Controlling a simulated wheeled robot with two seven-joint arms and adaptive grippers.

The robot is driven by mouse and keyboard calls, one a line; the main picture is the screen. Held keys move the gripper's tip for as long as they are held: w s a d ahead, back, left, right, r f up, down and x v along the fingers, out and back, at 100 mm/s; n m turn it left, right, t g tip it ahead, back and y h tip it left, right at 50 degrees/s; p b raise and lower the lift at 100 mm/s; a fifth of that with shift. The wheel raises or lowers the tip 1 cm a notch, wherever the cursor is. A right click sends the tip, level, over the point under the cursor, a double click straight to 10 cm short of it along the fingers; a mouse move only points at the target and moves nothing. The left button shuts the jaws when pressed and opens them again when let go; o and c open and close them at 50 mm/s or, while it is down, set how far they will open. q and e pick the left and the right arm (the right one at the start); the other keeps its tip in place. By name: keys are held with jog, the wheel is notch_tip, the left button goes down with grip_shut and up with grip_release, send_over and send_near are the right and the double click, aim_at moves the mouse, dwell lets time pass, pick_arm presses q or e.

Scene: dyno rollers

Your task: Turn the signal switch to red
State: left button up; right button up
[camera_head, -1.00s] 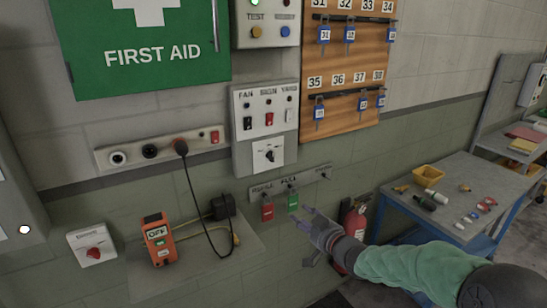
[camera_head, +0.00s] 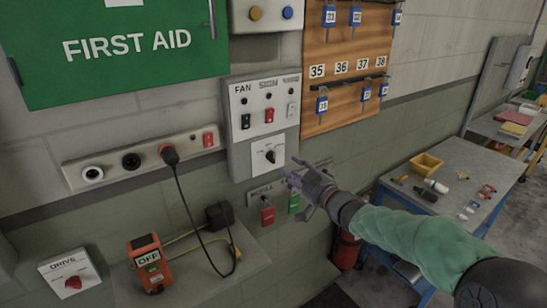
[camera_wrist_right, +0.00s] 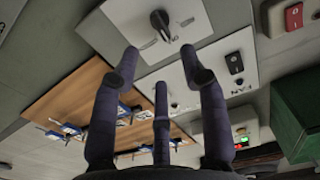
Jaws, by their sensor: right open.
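A dark rotary knob (camera_head: 270,156) sits on a small white panel (camera_head: 259,168) below the switch box on the wall; its small lettering is too small to read. The knob points up and slightly to one side. My right gripper (camera_head: 293,172) is open and empty, just right of and below the knob, apart from it. In the right wrist view the knob (camera_wrist_right: 160,22) shows beyond the spread fingers (camera_wrist_right: 165,70), on its white panel. My left gripper is not in view.
Above the knob is a switch box (camera_head: 240,104) with rockers and lamps. A red tag (camera_head: 267,213) and a green tag (camera_head: 294,202) hang below. An orange meter (camera_head: 149,262) stands on a shelf. A power strip (camera_head: 110,172) with a cable is at left.

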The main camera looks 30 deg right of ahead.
aim_at(271, 156)
jog(key=w+b, duration=0.1)
jog(key=w, duration=0.8)
jog(key=shift+a+b, duration=0.3)
jog(key=shift+a, duration=0.05)
grip_shut()
